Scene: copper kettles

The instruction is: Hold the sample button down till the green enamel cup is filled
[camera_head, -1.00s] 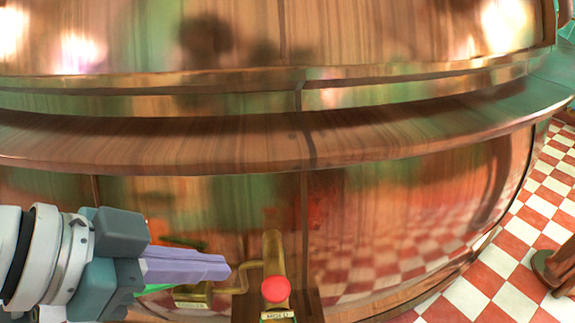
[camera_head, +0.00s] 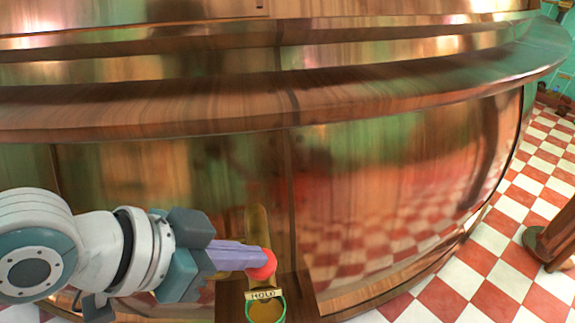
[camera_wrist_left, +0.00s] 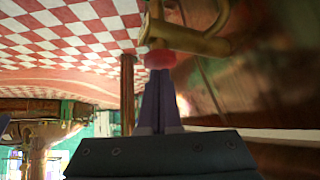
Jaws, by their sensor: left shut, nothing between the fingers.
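The red sample button (camera_head: 262,264) sits on a brass pipe (camera_head: 257,226) at the front of the copper kettle; it also shows in the left wrist view (camera_wrist_left: 160,59). My left gripper (camera_head: 266,259) is shut and empty, with its purple fingertips (camera_wrist_left: 159,72) against the button as far as I can see. How far the button is pressed I cannot tell. The green enamel cup (camera_head: 281,313) stands below the button at the picture's lower edge, partly cut off. Golden brown shows inside its rim; the level is unclear. My right gripper is not in view.
A plate reading HOLD (camera_head: 264,294) sits between button and cup. The copper kettle (camera_head: 390,190) and its wooden ledge (camera_head: 400,92) fill most of the head view. Open checkered floor (camera_head: 500,240) lies at the right, with a wooden post foot (camera_head: 548,248).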

